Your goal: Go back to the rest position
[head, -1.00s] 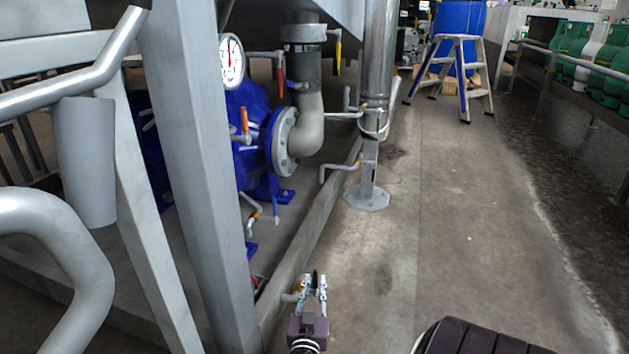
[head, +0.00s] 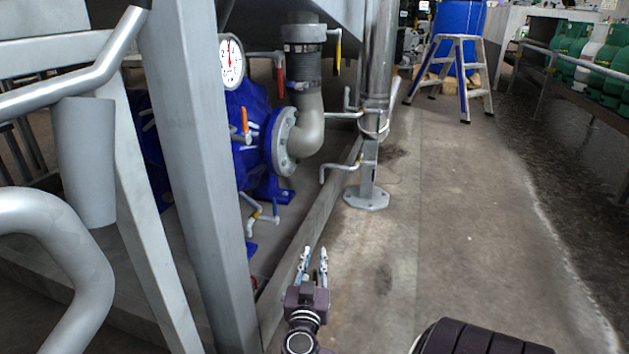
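No cylinder or conveyor can be made out near the gripper.
A grey metal post (head: 205,180) and pipes stand close on the left. Behind them is a blue pump (head: 255,140) with a gauge (head: 231,62). A step ladder (head: 455,75) and green cylinders (head: 590,55) are farther off. The floor (head: 470,210) at centre right is clear.

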